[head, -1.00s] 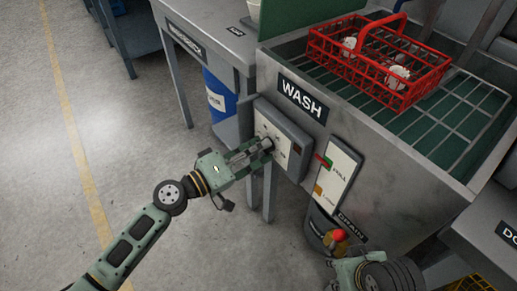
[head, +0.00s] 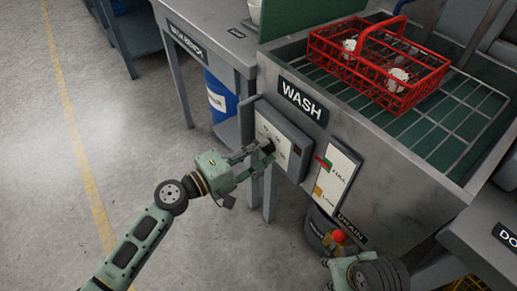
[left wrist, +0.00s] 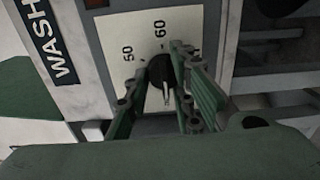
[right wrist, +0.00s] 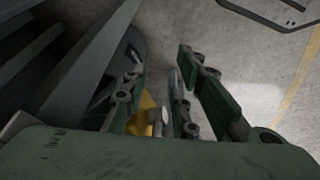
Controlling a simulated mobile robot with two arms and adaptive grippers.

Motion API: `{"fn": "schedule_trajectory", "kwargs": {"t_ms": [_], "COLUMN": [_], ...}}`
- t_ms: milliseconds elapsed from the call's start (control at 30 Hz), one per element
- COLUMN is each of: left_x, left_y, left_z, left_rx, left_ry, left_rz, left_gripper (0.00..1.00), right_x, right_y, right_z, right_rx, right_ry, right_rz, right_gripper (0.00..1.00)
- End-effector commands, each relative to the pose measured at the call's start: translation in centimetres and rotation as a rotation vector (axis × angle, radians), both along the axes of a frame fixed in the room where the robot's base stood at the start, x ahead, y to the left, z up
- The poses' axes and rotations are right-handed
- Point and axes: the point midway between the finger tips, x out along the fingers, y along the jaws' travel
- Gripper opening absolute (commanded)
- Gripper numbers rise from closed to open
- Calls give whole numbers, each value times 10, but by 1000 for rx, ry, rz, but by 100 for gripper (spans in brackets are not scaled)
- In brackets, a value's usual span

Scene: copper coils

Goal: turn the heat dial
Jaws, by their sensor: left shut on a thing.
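The heat dial (left wrist: 158,70) is a dark knob on a pale plate (left wrist: 120,38) marked 50 and 60, with a light pointer toward the bottom of the left wrist view. The plate sits on a grey control box (head: 285,138) below the WASH sign. My left gripper (left wrist: 160,62) is shut on the dial, one finger on each side. In the head view the left gripper (head: 262,152) reaches the box front and covers most of the dial. My right gripper (right wrist: 160,62) is open; its fingertips are hidden in the head view.
A red wire basket (head: 330,48) with white items stands on the wash tank's grid. A FULL/LOW gauge plate (head: 337,177) is right of the box. A red-knobbed drain valve (head: 338,236) is near my right arm. A blue barrel (head: 219,98) stands left; open floor lies beyond.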

Motion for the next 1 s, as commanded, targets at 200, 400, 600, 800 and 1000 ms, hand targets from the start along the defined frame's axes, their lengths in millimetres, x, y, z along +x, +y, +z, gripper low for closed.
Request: {"fn": "schedule_trajectory", "kwargs": {"t_ms": [200, 400, 600, 800, 1000], "left_x": [6, 6, 5, -2, -26], "left_y": [3, 3, 3, 11, 42], "left_z": [11, 10, 7, 4, 2], "left_rx": [-14, -11, -6, -4, -2], "left_ry": [-15, -15, -12, -8, -4], "left_rz": [13, 14, 13, 12, 10], "left_gripper": [0, 37, 37, 37, 37], "right_x": [-2, -3, -4, -4, -4], "right_y": [0, 0, -1, -1, -1], "right_z": [0, -1, -1, -2, -1], "right_rx": [0, 0, -2, -4, -3], "right_ry": [4, 6, 8, 9, 7], "right_rz": [1, 1, 3, 4, 2], "right_gripper": [26, 26, 26, 26, 26]}}
